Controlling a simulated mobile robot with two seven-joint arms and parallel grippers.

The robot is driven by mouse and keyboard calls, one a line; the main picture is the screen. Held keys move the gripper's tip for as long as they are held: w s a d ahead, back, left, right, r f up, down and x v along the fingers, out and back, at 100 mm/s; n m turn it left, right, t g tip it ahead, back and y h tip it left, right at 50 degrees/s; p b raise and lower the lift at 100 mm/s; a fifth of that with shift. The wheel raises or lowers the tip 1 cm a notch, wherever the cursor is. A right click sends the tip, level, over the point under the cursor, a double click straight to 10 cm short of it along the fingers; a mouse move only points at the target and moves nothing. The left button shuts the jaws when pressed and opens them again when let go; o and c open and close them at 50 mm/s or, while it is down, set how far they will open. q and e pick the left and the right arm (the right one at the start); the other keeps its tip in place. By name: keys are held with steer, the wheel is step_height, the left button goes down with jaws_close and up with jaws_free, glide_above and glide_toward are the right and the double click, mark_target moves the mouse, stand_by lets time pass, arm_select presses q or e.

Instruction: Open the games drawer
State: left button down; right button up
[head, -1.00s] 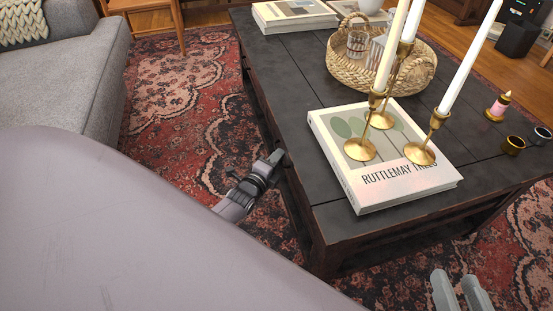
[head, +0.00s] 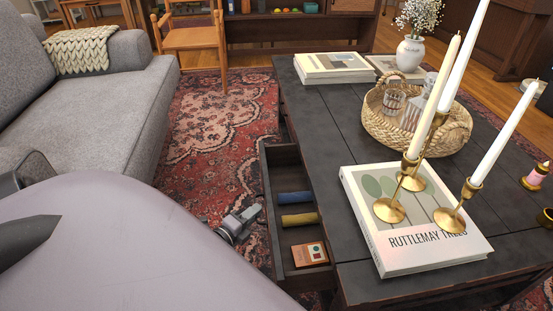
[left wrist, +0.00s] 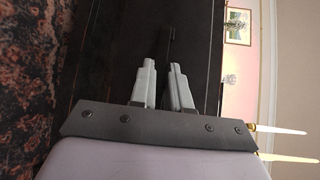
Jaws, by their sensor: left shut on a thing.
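The games drawer (head: 270,212) stands pulled out from the left long side of the dark coffee table (head: 318,125). Inside lie a blue roll (head: 294,198), an olive-yellow roll (head: 300,219) and a small brown box with a light panel (head: 309,253). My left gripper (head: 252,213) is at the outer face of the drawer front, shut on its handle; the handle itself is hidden. In the left wrist view its two grey fingers (left wrist: 161,70) point at the dark drawer front (left wrist: 125,45). My right gripper is out of view.
On the tabletop are a large book (head: 410,215) with brass candlesticks (head: 455,205), a woven tray (head: 455,135), more books (head: 333,66) and a flower vase (head: 410,52). A grey sofa (head: 95,90) stands left, with patterned rug (head: 215,125) between.

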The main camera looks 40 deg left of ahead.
arm_select(q)
steer(key=s+a, duration=0.4)
steer(key=s, duration=0.1)
steer(key=shift+s+a, duration=0.15)
steer(key=shift+a, duration=0.05)
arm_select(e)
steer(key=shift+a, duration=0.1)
arm_select(q)
steer(key=c, duration=1.2)
jaws_free()
steer(key=shift+o, duration=0.2)
steer(key=s+r+p, duration=0.1)
steer(key=s+p, duration=0.1)
steer(key=s, duration=0.5)
steer(key=shift+d, duration=0.35)
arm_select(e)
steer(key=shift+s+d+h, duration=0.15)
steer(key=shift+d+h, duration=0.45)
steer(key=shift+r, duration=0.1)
